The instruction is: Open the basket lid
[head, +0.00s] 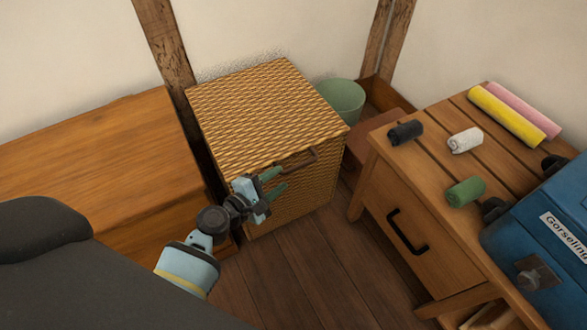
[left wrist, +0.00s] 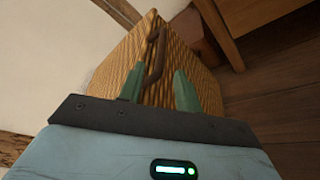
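A woven wicker basket (head: 262,105) stands against the wall in the middle of the head view, its lid closed. A brown handle (head: 299,160) sits on its front near the lid's edge. My left gripper (head: 275,181) is open in front of the basket, its two green fingers pointing toward the handle. In the left wrist view the handle (left wrist: 156,58) shows ahead, between and beyond the open fingertips (left wrist: 158,85). The fingers appear apart from it. My right gripper is not in view.
A wooden chest (head: 100,165) stands left of the basket. On the right, a wooden nightstand (head: 397,197) holds rolled cloths (head: 465,191) and a blue box (head: 545,240). A green bin (head: 342,98) stands behind the basket. Bare floor (head: 320,265) lies in front.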

